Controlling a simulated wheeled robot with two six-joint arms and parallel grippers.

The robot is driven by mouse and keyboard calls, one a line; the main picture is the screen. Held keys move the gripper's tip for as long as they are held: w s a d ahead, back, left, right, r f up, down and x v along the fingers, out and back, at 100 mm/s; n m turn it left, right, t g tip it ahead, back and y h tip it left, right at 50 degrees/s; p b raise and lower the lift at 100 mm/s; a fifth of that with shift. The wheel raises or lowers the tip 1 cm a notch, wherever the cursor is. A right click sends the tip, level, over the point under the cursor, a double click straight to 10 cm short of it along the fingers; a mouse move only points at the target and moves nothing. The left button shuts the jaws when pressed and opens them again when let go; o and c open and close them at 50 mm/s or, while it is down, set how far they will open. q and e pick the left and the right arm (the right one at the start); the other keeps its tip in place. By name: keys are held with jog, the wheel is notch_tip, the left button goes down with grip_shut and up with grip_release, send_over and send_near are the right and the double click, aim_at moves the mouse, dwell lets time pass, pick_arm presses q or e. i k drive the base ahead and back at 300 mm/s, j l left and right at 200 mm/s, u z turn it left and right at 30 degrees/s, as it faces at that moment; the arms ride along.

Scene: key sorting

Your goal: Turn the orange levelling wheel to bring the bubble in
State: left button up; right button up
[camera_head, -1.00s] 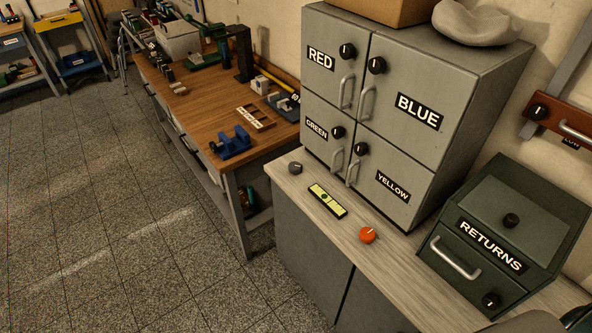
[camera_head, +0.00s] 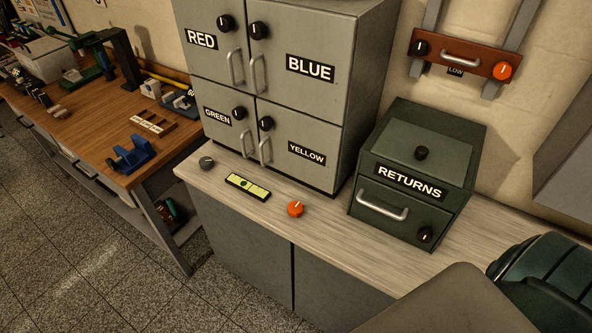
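The orange levelling wheel (camera_head: 295,209) sits on the pale counter top in front of the YELLOW door, with a light pointer mark on it. A yellow-green spirit level (camera_head: 248,186) in a dark frame lies to its left. Its bubble is too small to place exactly. A grey knob (camera_head: 206,162) sits further left on the same counter. Neither gripper shows in the head view, and nothing touches the wheel.
A grey cabinet (camera_head: 284,100) with four labelled doors stands behind the level. A green RETURNS box (camera_head: 459,172) stands right of the wheel. A red-brown wall drawer (camera_head: 460,56) marked LOW has another orange knob (camera_head: 502,71). Dark green ribbed parts (camera_head: 545,275) fill the lower right.

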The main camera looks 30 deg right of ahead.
aim_at(295, 208)
jog(key=z, duration=0.85)
